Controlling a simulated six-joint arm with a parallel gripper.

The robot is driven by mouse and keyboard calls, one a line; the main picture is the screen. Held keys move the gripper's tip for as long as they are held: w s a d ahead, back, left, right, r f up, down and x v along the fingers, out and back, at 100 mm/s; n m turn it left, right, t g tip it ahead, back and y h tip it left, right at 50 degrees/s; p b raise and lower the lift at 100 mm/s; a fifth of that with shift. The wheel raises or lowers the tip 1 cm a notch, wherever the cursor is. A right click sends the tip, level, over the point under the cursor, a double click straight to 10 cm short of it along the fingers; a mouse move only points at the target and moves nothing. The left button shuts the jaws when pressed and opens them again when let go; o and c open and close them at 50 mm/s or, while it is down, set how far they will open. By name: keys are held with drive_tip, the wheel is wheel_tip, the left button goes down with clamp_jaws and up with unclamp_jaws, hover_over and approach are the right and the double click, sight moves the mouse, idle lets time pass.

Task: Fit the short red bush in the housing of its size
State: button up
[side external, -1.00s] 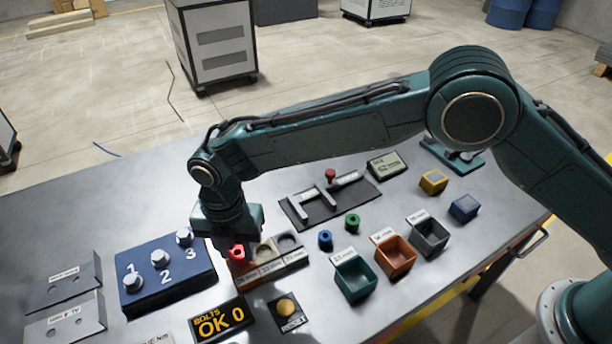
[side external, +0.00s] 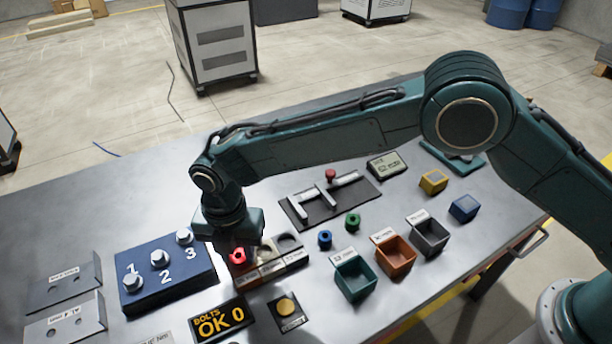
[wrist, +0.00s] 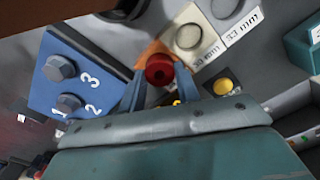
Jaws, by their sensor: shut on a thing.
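The short red bush (side external: 238,257) is between the fingers of my gripper (side external: 236,248), which is shut on it. The wrist view shows the red bush (wrist: 159,70) upright between the blue fingers of my gripper (wrist: 160,78). It is at the leftmost housing (wrist: 153,48), which is orange-brown. I cannot tell whether it is in that housing's bore or just above it. The middle housing (wrist: 188,17) is beige, with a round bore and a 30 mm label. The right housing (side external: 290,250) is dark grey; its label reads 33 mm in the wrist view.
A blue block (side external: 166,275) with several bolts stands left of the housings. A bolt counter (side external: 222,319) and yellow reset button (side external: 287,306) lie in front. A blue bush (side external: 325,239), green bush (side external: 353,222) and teal bin (side external: 355,280) are to the right.

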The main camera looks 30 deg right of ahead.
drive_tip(key=shift+f, duration=0.35)
drive_tip(key=o, duration=1.1)
drive_tip(key=shift+r, duration=0.15)
wheel_tip(320, 180, up, 14)
drive_tip(key=shift+f, duration=0.2)
idle(0.3)
